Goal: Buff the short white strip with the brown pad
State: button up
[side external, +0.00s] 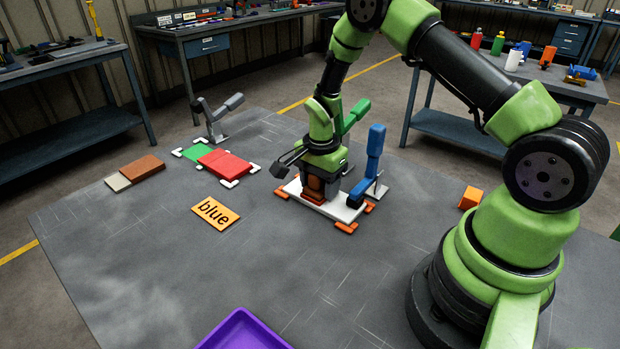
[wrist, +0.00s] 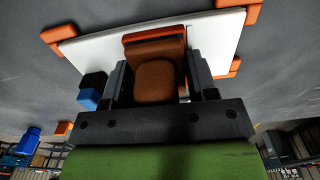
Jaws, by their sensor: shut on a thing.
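My gripper (side external: 318,186) is shut on the brown pad (side external: 315,184), which has an orange-red lower part. The pad is over the left part of the white strip (side external: 343,211) and seems to rest on it; exact contact cannot be told. The strip lies flat on the table between orange corner pieces. In the wrist view the pad (wrist: 158,84) sits between the fingers of my gripper (wrist: 156,86), with the white strip (wrist: 95,49) beyond. Part of the strip is hidden by the pad and gripper.
A blue lever (side external: 374,150) stands close at the strip's right end, with a green lever (side external: 356,114) behind. A red-and-green strip (side external: 224,164) lies in white corners. An orange card reading "blue" (side external: 216,212), a brown block (side external: 143,167), an orange cube (side external: 470,198) and a purple tray (side external: 242,331) surround.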

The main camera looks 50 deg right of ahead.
jog(key=shift+s, duration=0.85)
jog(key=shift+w+r, duration=0.1)
jog(key=shift+r, duration=4.05)
jog(key=shift+a, duration=0.1)
